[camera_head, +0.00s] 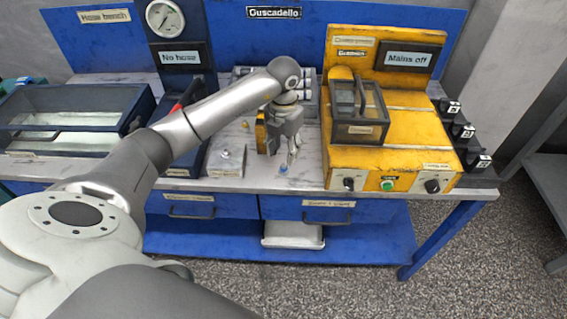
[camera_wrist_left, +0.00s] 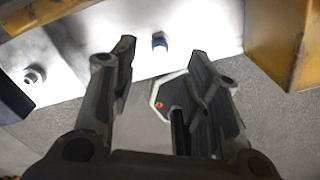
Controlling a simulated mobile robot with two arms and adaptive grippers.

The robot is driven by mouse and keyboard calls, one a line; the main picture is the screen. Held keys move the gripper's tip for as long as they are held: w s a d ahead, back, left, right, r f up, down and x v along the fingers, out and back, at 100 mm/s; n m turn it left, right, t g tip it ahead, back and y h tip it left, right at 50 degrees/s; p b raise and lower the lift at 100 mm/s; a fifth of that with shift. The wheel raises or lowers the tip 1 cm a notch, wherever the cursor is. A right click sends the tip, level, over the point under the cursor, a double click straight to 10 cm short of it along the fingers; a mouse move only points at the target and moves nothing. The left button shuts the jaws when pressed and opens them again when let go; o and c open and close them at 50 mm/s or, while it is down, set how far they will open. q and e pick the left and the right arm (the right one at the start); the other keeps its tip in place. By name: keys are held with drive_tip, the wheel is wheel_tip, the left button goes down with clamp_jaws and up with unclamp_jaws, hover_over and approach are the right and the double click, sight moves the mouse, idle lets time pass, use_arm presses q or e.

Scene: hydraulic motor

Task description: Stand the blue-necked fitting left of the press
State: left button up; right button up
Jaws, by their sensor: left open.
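The blue-necked fitting (camera_head: 283,169) is on the pale bench top near its front edge, left of the yellow press (camera_head: 390,155). It also shows in the left wrist view (camera_wrist_left: 159,40), small, with a blue band and a metal end; it seems upright. My left gripper (camera_head: 281,153) points down just behind and above the fitting. It is open and empty; in the wrist view its fingertips (camera_wrist_left: 162,58) are apart, with the fitting beyond the gap between them and not gripped. My right gripper is not in view.
A metal block with a plain fitting (camera_head: 225,153) stands left of my gripper. A yellow part (camera_head: 261,132) is close behind my fingers. A dark-framed glass tank (camera_head: 70,112) is at the far left. Black labelled boxes (camera_head: 462,130) line the right end. The bench's front edge is close to the fitting.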

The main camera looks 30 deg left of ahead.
sight(283, 165)
use_arm(q)
wheel_tip(283, 165, up, 5)
drive_tip(key=shift+r+b, duration=0.1)
drive_tip(key=shift+b, duration=0.2)
idle(0.4)
